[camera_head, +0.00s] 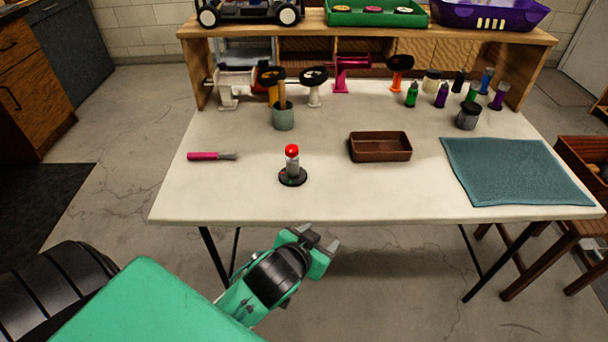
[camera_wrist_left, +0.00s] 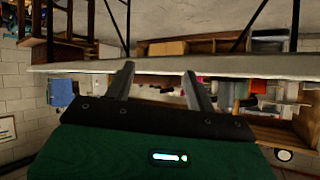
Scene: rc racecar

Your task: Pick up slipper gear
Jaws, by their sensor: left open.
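No part is plainly marked as the slipper gear. A black round disc (camera_head: 293,179) lies on the table with a red-capped grey piece (camera_head: 292,158) upright at its middle; this may be the gear. Several small coloured discs (camera_head: 372,10) also sit in a green tray (camera_head: 346,20) on the shelf. My left gripper (camera_head: 320,238) is in front of the table's near edge, apart from the disc. Its fingers are apart and empty, as the left wrist view also shows (camera_wrist_left: 158,74). The wrist view does not clearly show the disc. My right gripper is not in view.
The white table (camera_head: 345,199) holds a brown tray (camera_head: 380,147), a teal mat (camera_head: 515,172), a pink-handled brush (camera_head: 205,156) and a grey-green cup (camera_head: 283,118). Several bottles and stands line the back under a wooden shelf (camera_head: 460,38). The front middle of the table is clear.

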